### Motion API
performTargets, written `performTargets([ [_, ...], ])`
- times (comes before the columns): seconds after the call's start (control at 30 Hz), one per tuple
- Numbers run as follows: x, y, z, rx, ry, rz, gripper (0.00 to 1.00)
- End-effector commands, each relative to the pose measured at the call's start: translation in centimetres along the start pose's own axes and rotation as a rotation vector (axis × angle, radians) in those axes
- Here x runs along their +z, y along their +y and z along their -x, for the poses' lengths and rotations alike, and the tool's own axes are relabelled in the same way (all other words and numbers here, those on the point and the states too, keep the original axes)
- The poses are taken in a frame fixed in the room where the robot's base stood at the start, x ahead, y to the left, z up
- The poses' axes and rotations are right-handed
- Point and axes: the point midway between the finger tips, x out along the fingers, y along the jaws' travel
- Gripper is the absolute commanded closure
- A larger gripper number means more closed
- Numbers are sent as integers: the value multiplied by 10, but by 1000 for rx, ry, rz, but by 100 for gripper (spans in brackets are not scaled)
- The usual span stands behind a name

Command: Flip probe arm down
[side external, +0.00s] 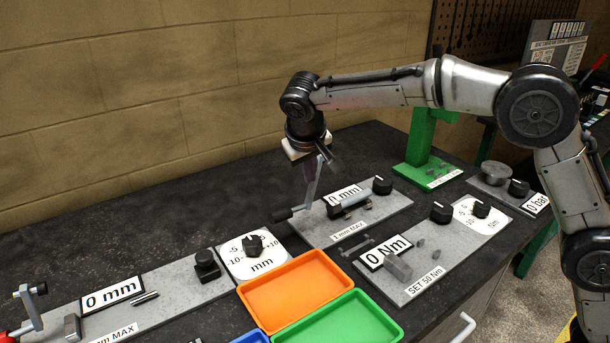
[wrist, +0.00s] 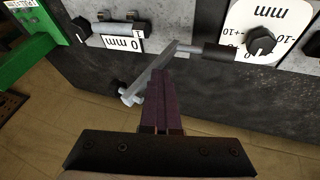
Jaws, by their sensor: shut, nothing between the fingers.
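A grey metal lever arm (side external: 314,184) with a black handle (side external: 282,214) stands at the left end of the middle grey plate with a "0 mm" display (side external: 342,194). It is raised and tilted. The wrist view shows the lever (wrist: 155,72) running diagonally, its black handle (wrist: 230,56) pointing right. My gripper (side external: 309,178) is shut and empty, pointing down right beside the lever. In the wrist view, my purple fingers (wrist: 160,78) overlap the lever's line; I cannot tell whether they touch it.
A second plate with a "0 mm" display (side external: 112,293) and a similar lever (side external: 32,305) is at left. Orange (side external: 295,290) and green (side external: 340,322) trays lie in front. A "0 Nm" plate (side external: 425,280) and a green stand (side external: 425,150) are to the right. A brick wall is behind.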

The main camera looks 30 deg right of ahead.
Motion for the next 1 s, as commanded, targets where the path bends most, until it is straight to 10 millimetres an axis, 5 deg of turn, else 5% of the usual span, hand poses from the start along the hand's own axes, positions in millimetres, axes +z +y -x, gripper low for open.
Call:
performTargets([
  [1.0, 9, 68, -56, -822, -158, -330, 100],
])
